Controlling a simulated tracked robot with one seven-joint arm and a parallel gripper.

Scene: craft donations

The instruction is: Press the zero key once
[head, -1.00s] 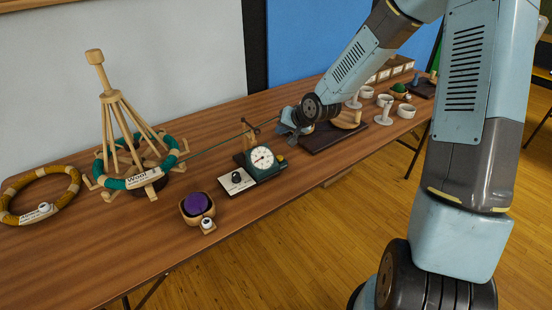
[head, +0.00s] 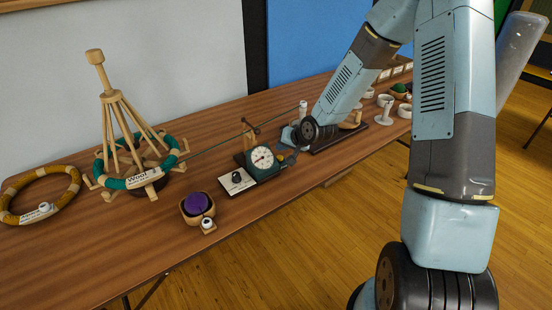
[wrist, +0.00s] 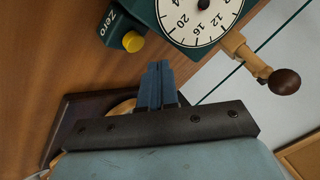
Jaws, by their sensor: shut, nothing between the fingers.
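The green meter (head: 263,160) with a round white dial stands on the table in the head view. The wrist view shows its dial (wrist: 199,17), and beside it a green block labelled Zero (wrist: 113,26) with a round yellow key (wrist: 133,42). My gripper (wrist: 160,68) is shut and empty. In the wrist view its fingertips show just below and right of the yellow key, with a visible gap between them in the picture. In the head view my gripper (head: 286,162) is at the meter's right side, and the yellow key is hidden there.
A wooden crank with a dark knob (wrist: 284,81) sticks out beside the dial. A green thread runs from the meter to a wooden yarn swift (head: 110,125). A purple ball (head: 196,203) sits in a holder. A dark board (head: 340,139) lies behind my gripper.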

